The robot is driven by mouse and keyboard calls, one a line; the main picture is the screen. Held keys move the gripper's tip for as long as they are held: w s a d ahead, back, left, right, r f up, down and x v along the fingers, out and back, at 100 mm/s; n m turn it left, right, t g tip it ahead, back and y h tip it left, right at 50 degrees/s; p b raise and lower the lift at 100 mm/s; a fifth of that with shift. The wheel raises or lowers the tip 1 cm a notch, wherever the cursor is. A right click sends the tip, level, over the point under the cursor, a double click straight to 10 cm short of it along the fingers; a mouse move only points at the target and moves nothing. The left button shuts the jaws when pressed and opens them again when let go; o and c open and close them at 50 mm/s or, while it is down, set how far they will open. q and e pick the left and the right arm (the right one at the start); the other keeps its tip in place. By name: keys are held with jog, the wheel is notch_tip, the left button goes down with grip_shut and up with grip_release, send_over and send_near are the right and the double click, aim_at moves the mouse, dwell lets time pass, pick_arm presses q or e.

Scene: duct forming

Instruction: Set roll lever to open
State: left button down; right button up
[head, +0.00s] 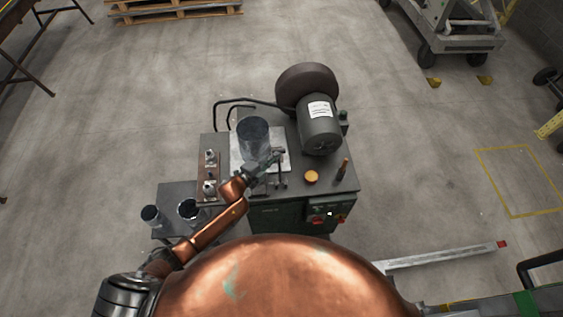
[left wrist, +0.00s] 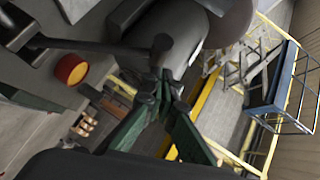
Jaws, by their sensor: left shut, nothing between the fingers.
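A dark lever with a rounded knob (left wrist: 163,46) crosses the upper part of the left wrist view. I take it to be the roll lever; its setting cannot be read from these frames. My left gripper (head: 274,158) reaches over the machine top beside the grey duct cylinder (head: 254,138). In the left wrist view its fingers (left wrist: 166,82) are shut and empty, close to the lever knob; whether they touch it I cannot tell. The machine (head: 348,182) carries a grey motor (head: 320,125). My right gripper is not in view.
An orange button (head: 311,177) and a short upright handle (head: 342,168) stand right of my gripper. A low side table (head: 172,194) with open cylinders is at the left. A metal beam (head: 440,258) is at lower right. Floor around the machine is mostly clear.

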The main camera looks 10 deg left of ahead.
pick_arm(q)
jog(key=shift+w+a+f+b, duration=0.15)
jog(key=shift+w+b, duration=0.15)
jog(key=shift+w, duration=0.25)
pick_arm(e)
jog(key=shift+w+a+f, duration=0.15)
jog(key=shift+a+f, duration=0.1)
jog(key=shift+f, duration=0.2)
